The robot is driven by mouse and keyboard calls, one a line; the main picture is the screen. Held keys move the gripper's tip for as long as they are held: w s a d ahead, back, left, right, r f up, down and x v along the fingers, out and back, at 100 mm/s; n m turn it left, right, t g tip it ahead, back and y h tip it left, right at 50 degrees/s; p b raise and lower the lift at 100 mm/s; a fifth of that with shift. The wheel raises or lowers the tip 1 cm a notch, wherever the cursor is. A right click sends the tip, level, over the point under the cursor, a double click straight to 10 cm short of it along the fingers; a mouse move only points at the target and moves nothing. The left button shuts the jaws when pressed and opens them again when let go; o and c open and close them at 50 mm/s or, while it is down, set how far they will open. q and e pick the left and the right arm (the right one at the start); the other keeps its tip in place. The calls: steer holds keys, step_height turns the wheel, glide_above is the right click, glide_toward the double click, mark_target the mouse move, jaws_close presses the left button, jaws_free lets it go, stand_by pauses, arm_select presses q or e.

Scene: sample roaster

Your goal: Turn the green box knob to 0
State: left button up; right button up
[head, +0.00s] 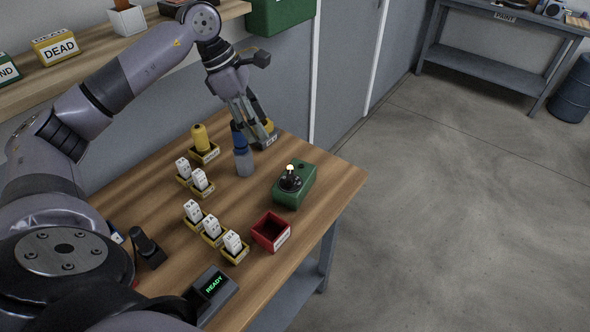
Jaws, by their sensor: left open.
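The green box (306,182) stands on the wooden table near its right edge. A black knob (290,181) with a small pale tip sits on top of it, and a small dark round spot lies behind the knob. The knob's setting is too small to read. My left gripper (253,128) is open and points down over the back of the table, behind and to the left of the green box, apart from the knob. A grey bottle with a blue top (243,160) stands just under and in front of its fingers; I cannot tell whether they touch. My right gripper is out of view.
A red bin (270,232) stands in front of the green box. A shelf (93,52) hangs above the table's back.

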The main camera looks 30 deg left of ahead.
arm_select(q)
steer(key=p, duration=0.5)
glide_toward(289, 174)
steer(key=x, duration=0.8)
steer(key=shift+d+f, duration=0.2)
steer(key=shift+f, duration=0.3)
steer(key=shift+c, duration=0.6)
steer(key=c, duration=1)
